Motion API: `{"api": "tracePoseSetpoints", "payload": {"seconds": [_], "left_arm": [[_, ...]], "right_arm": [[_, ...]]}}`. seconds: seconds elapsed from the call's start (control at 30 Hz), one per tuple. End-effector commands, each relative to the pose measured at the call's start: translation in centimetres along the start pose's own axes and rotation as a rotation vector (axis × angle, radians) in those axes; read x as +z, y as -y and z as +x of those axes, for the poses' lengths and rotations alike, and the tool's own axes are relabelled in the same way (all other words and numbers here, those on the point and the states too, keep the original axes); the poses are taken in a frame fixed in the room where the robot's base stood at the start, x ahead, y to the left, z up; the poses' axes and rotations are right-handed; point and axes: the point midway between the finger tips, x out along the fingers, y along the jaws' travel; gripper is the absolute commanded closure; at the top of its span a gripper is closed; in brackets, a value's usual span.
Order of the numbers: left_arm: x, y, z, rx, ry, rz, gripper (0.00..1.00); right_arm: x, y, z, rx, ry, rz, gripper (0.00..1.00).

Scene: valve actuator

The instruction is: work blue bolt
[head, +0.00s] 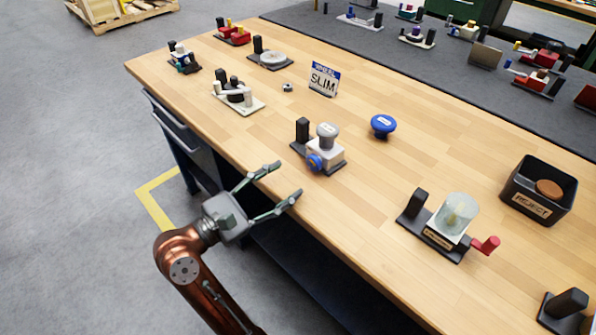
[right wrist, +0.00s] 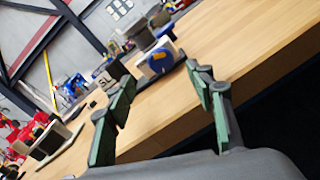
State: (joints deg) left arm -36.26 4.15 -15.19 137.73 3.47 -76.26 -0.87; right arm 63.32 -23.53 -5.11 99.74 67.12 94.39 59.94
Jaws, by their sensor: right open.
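The blue bolt (head: 314,162) is a round blue piece on the front of a small white block (head: 331,153) with a grey knob on top and a black post beside it. In the right wrist view the blue bolt (right wrist: 158,62) faces me and has an orange-yellow mark across it. My right gripper (head: 287,179) is open and empty at the table's front edge. Its two fingers point toward the block, with a gap left before the bolt. The right wrist view shows the bolt between the spread fingers (right wrist: 162,82). My left gripper is not in view.
A loose blue knob (head: 383,125) lies right of the block. A SLIM sign (head: 323,82) stands behind. A black reject bin (head: 539,190) and a fixture with a clear cylinder and red handle (head: 447,225) are at right. Several fixtures stand at far left. Bare wood surrounds the block.

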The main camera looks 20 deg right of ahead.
Motion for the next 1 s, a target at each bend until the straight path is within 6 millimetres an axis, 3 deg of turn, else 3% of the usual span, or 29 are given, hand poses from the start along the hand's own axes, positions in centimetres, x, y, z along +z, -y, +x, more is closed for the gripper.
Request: {"api": "tracePoseSetpoints", "payload": {"seconds": [0.1, 0.3, 0.67, 0.83, 1.0], "left_arm": [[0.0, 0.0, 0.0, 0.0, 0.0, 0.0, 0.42], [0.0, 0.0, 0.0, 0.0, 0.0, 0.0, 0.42], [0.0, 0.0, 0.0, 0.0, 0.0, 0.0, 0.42], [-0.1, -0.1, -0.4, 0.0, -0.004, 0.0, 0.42], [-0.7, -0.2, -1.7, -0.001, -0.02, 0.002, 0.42]], "right_arm": [[0.0, 0.0, -2.1, 0.001, 0.002, 0.0, 0.51], [0.0, 0.0, -4.0, 0.001, 0.001, 0.0, 0.51], [0.0, 0.1, -4.3, 0.0, 0.001, -0.001, 0.51], [0.4, -0.3, -2.9, 0.035, 0.046, -0.042, 0.51], [1.9, -2.0, 1.3, 0.182, 0.243, -0.223, 0.51]]}}
